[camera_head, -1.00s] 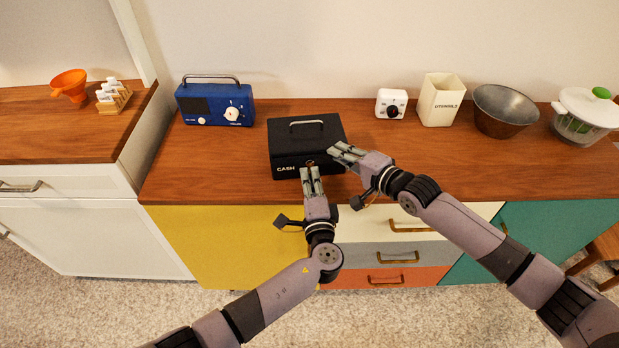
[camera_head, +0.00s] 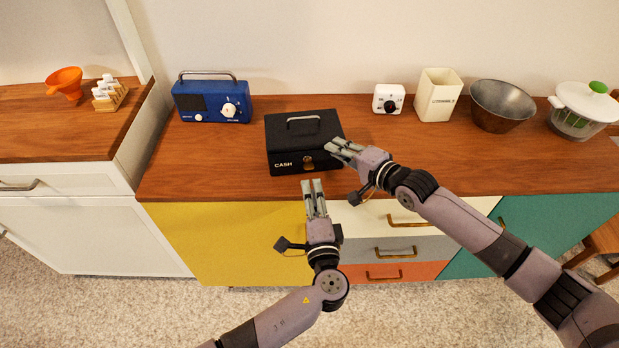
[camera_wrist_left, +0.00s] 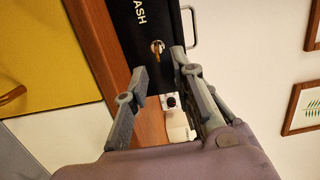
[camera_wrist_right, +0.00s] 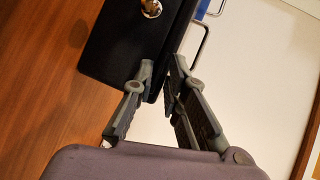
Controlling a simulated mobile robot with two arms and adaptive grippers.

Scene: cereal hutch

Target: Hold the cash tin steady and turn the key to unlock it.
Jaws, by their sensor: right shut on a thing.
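The black cash tin (camera_head: 288,143) stands upright with its lid down on the wooden counter, its handle on top. A brass key (camera_wrist_left: 157,50) sits in the round lock (camera_head: 308,162) on its front face. My left gripper (camera_head: 312,183) is open and empty, a little in front of the lock and apart from the key; its spread fingers show in the left wrist view (camera_wrist_left: 160,68). My right gripper (camera_head: 331,147) is shut on the tin's right front edge. In the right wrist view its fingertips (camera_wrist_right: 160,66) lie at the tin's corner.
A blue radio (camera_head: 211,101) stands left of the tin. A white timer (camera_head: 388,99), a cream utensil holder (camera_head: 438,95), a metal bowl (camera_head: 501,106) and a white-lidded spinner (camera_head: 583,108) stand to the right. The counter (camera_head: 220,172) in front of the radio is clear.

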